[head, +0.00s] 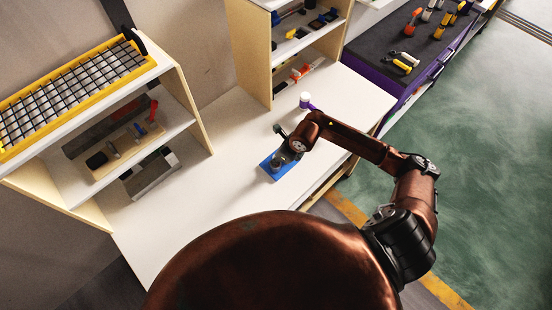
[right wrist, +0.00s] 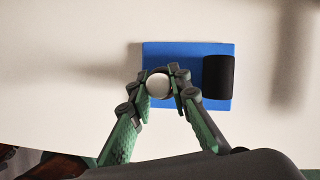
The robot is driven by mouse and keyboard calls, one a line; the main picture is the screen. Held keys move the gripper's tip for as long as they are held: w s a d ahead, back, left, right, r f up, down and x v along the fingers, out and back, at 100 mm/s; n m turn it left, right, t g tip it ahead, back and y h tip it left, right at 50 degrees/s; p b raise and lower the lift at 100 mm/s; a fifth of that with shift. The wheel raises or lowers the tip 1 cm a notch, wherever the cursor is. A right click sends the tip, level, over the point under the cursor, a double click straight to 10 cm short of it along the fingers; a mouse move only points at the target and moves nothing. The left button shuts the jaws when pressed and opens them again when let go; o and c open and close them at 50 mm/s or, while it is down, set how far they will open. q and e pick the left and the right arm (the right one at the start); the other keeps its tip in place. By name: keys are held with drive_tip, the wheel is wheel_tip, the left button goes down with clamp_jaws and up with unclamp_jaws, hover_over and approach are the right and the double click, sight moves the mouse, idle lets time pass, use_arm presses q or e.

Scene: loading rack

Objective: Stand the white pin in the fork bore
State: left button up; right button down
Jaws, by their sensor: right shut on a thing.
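The white pin (right wrist: 158,86) shows end-on as a pale round top between the fingers of my right gripper (right wrist: 160,77) in the right wrist view. That gripper is shut on it. Below it is a blue base plate (right wrist: 190,92), with a black cylinder (right wrist: 219,77) at its right side. The pin is over the left part of the plate; I cannot tell whether it is seated or held above it. The fork bore is not visible. In the head view the blue plate (head: 268,174) lies on the white table, partly hidden by my right arm. My left gripper is not in view.
A purple-handled thing with a white head (head: 305,100) lies on the table (head: 185,225) beyond my right arm. Shelves with parts stand at the left (head: 200,125) and back (head: 258,75). The table left of the plate is clear.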

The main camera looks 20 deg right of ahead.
drive_tip(key=c, duration=1.7)
unclamp_jaws()
